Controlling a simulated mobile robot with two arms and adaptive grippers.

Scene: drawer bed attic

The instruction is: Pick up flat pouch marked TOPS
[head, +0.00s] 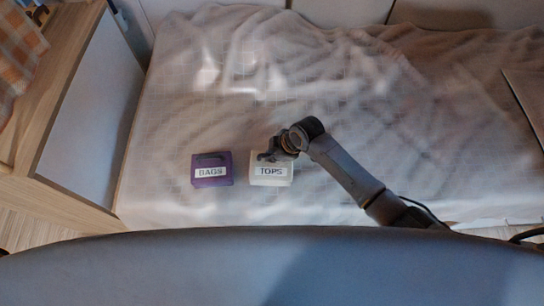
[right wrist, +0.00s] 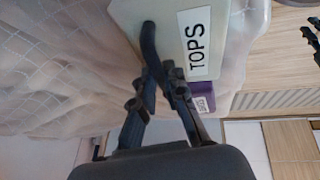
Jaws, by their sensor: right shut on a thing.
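The cream flat pouch marked TOPS (head: 271,182) is on the bed, right of the purple one, with a white label facing up. In the right wrist view the pouch (right wrist: 208,15) fills the top middle, with a dark curved handle on it. My right gripper (head: 270,156) is at the pouch's far edge. In the right wrist view its fingers (right wrist: 158,75) are closed around the dark handle. I cannot tell whether the pouch is lifted off the sheet. My left gripper does not clearly show.
A purple pouch marked BAGS (head: 211,181) lies just left, with a small gap. The rumpled pale sheet (head: 350,90) is otherwise largely clear. A wooden cabinet (head: 85,110) stands at the left. A dark part at the right wrist view's right edge is unclear.

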